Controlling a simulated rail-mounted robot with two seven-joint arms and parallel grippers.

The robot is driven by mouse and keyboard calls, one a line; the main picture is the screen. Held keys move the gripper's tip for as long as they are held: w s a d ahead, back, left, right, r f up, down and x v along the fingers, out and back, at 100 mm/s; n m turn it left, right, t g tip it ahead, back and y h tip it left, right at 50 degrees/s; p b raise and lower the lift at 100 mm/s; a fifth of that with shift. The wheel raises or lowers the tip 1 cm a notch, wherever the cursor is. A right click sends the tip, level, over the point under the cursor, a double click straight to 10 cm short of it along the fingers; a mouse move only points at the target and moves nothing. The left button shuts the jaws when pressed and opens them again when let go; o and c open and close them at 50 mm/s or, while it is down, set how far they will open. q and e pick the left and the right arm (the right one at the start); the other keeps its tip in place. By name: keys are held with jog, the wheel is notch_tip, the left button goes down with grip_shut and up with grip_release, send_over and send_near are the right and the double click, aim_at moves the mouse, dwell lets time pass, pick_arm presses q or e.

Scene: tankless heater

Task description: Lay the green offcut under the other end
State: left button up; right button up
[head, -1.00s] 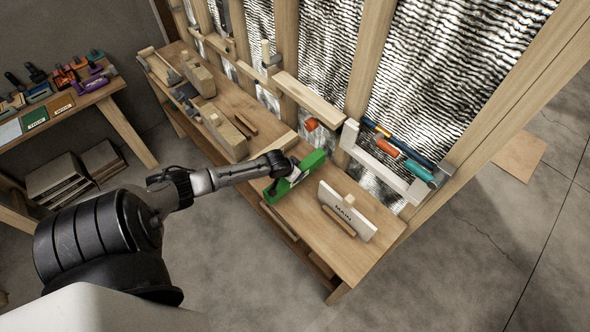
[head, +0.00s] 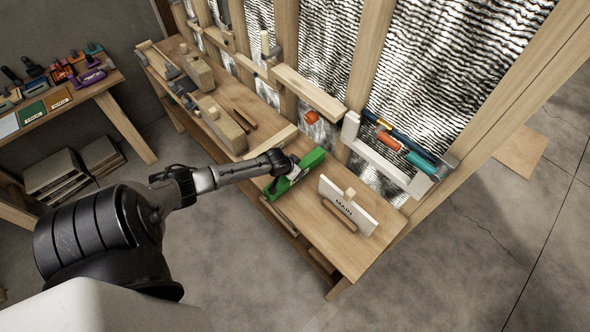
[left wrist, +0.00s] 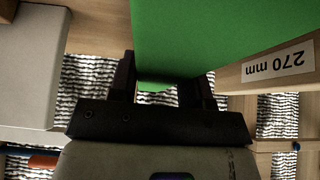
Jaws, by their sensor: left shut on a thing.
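The green offcut (head: 296,174) is a long block at the right half of the workbench (head: 318,235), close to the wall studs. My left gripper (head: 287,172) is at its near side and shut on it. In the left wrist view the green offcut (left wrist: 205,35) fills the upper middle, between the two dark fingers of the gripper (left wrist: 163,88). Whether its underside touches the bench is hidden. My right gripper is in neither view.
A white board marked MAIN (head: 347,206) stands right of the offcut. A white bar (head: 378,160) and orange, blue and teal parts (head: 400,147) are at the wall. Wooden blocks (head: 222,124) occupy the bench's left half. A piece labelled 270 mm (left wrist: 274,66) shows at the wrist.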

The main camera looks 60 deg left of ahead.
pick_arm(q)
jog(key=shift+f+b, duration=0.35)
jog(key=shift+f, duration=0.15)
dwell(0.3)
jog(key=o, duration=1.2)
jog(key=shift+r, duration=0.1)
jog(key=shift+s+r, duration=0.2)
jog(key=shift+r, duration=0.05)
jog(key=p+v, duration=0.3)
jog(key=v, duration=1)
jog(key=shift+w+d, duration=0.1)
